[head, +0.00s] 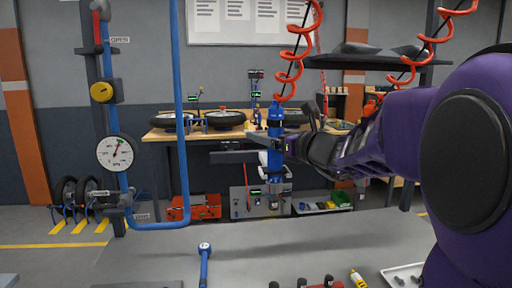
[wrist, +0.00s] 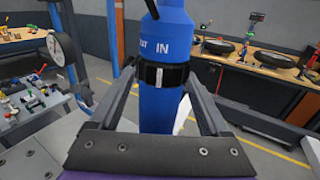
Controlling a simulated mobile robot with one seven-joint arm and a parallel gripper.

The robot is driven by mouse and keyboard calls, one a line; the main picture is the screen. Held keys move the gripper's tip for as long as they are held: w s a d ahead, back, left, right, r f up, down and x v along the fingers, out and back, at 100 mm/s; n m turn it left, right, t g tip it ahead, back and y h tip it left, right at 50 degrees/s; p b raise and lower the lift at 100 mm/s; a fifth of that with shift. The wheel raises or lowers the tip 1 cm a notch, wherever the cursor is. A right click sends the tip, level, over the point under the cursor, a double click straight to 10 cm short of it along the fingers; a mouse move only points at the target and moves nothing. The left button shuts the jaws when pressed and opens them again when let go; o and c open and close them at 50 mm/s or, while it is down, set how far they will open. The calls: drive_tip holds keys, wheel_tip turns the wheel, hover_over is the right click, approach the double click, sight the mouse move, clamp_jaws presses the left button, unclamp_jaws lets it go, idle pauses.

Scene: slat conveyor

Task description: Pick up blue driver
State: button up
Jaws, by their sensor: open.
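The blue driver (head: 274,125) hangs upright below a red coiled hose in the middle of the head view. In the wrist view, its blue body (wrist: 167,112), with a black band and white lettering "IN", stands between my fingers; its top is cut off. My gripper (head: 245,152) is open, its dark fingers level with the driver's middle. In the wrist view, one finger of my gripper (wrist: 160,88) is on each side of the driver. Whether either finger touches it, I cannot tell. My gripper partly covers the driver in the head view.
A grey table (head: 240,265) lies in front, with a blue-handled tool (head: 204,262) and several small parts near its front edge. A blue pipe (head: 181,120) with a gauge (head: 115,152) stands at left. A wooden bench (head: 165,134) with wheels stands behind.

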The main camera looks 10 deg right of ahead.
drive_tip(key=shift+w+a, duration=0.1)
drive_tip(key=shift+w, duration=0.1)
drive_tip(key=shift+s, duration=0.1)
drive_tip(key=shift+c, duration=0.9)
clamp_jaws()
drive_tip(key=shift+r, duration=0.15)
